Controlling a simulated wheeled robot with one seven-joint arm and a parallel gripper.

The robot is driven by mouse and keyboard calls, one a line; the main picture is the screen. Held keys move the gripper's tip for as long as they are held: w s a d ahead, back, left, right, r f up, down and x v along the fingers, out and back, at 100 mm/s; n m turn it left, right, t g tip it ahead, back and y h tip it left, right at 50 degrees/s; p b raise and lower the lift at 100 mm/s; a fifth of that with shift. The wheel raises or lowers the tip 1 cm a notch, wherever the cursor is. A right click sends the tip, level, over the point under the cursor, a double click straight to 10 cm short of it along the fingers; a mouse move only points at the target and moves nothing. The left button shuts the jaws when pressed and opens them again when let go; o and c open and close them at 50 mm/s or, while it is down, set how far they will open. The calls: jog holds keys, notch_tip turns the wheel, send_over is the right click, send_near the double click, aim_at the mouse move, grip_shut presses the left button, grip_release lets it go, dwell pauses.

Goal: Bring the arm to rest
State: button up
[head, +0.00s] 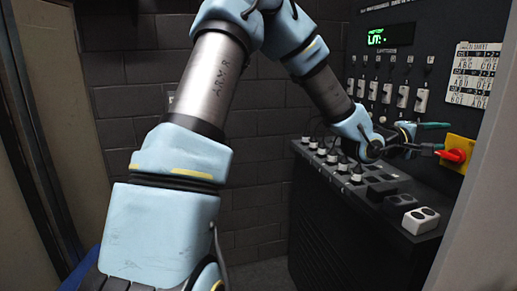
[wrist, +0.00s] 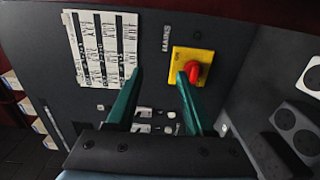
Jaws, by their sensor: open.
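My arm (head: 165,215) reaches up from the lower left of the head view, bends at the top and comes down to the right over the console. My gripper (head: 440,137) is at the arm's end, near the upright panel, left of the red knob (head: 454,155) on its yellow plate. In the wrist view my gripper (wrist: 157,85) shows two green fingers set apart with nothing between them. The red knob (wrist: 193,72) lies just beyond the right finger in that view. I cannot tell whether the finger touches anything.
The upright panel has several switches (head: 403,97), a green-lit display (head: 389,38) and a printed sheet (head: 474,74). A brick wall (head: 255,140) stands behind.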

jog(key=w+a+f+m+t+y+b, duration=0.25)
jog(key=w+a+f+y, duration=0.35)
jog(key=a+f, duration=0.55)
jog(key=a+f+y+b, duration=0.2)
jog(key=a+f+y, duration=0.25)
jog(key=a, duration=0.55)
jog(key=a+f+y+b, duration=0.25)
jog(key=a+f, duration=0.25)
jog(key=a, duration=0.6)
jog(key=s+a+f+m+g+y+b, duration=0.1)
jog(key=s+a+f+g+y, duration=0.1)
jog(key=s+a, duration=0.4)
jog(key=s+a+f+g+y+b, duration=0.1)
jog(key=s+a+f+g+y, duration=0.1)
jog(key=s+a, duration=0.4)
jog(key=a+g, duration=0.1)
jog(key=a, duration=0.4)
jog(key=shift+s+a+f+m, duration=0.25)
jog(key=shift+s+a+m, duration=0.05)
jog(key=shift+m, duration=0.05)
